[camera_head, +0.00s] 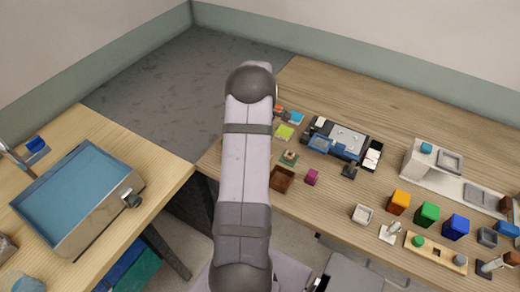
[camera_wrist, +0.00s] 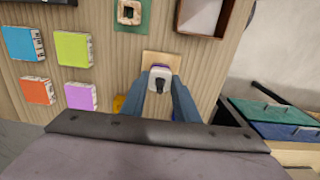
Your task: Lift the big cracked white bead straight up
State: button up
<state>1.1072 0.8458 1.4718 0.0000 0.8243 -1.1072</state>
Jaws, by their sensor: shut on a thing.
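My gripper (camera_wrist: 160,82) shows in the wrist view, with its two blue-grey fingers close together and shut on a small white thing. This is probably the white bead (camera_wrist: 161,71); its pale top edge shows between the fingertips, with a dark patch in front. Cracks are too small to make out. A tan square plate (camera_wrist: 153,57) lies behind or under it; I cannot tell whether the bead touches it. In the head view my own arm hides the gripper and the bead.
Blue (camera_wrist: 22,43), yellow-green (camera_wrist: 73,49), orange (camera_wrist: 37,90) and purple (camera_wrist: 81,95) squares lie left of the gripper. A green plate (camera_wrist: 119,22) and a brown tray (camera_wrist: 178,17) lie beyond. In the head view, a blue-filled metal basin (camera_head: 90,215) stands on the left table.

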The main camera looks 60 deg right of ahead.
notch_tip(320, 180, up, 9)
jog(key=b, duration=0.3)
jog(key=shift+r, duration=0.55)
